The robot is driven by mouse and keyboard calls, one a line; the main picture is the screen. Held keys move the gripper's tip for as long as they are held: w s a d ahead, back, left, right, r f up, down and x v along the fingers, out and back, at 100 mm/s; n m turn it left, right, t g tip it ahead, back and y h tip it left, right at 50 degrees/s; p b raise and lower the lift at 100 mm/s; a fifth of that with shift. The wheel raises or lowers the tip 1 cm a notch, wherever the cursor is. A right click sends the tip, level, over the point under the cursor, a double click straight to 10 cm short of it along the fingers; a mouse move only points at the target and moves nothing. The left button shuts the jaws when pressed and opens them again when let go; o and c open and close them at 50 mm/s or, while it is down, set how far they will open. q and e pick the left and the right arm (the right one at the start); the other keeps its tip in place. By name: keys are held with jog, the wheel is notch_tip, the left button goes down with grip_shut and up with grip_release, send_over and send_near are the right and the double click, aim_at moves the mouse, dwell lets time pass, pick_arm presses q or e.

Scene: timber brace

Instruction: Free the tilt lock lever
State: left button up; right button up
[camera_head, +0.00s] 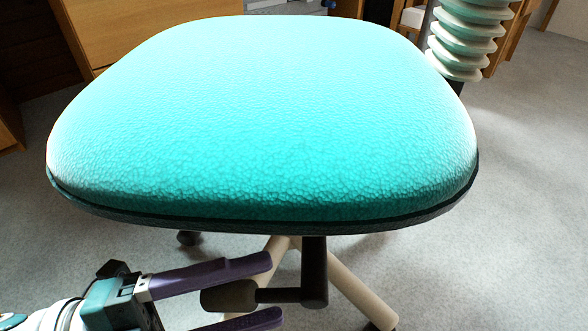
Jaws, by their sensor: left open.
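A teal chair seat (270,120) fills the middle of the head view. Under its front edge, a dark lever (277,295) sticks out to the left from a dark upright part (314,272). The lever ends in a thick brownish-grey grip (229,296). My left gripper (273,289) comes in from the lower left with its two purple fingers apart. One finger shows above the grip and the other below it, with the grip between them in the picture. Visible gaps separate the fingers from the grip. My right gripper is not in view.
Beige chair base legs (352,287) with dark casters (188,238) stand on a grey floor (500,240). A pale ribbed post (466,38) rises at the seat's back right. Wooden furniture (150,28) stands behind. The floor at right is clear.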

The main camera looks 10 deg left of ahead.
pick_arm(q)
jog(key=shift+x, duration=1.05)
jog(key=shift+w+a, duration=0.1)
jog(key=shift+c, duration=0.3)
grip_shut()
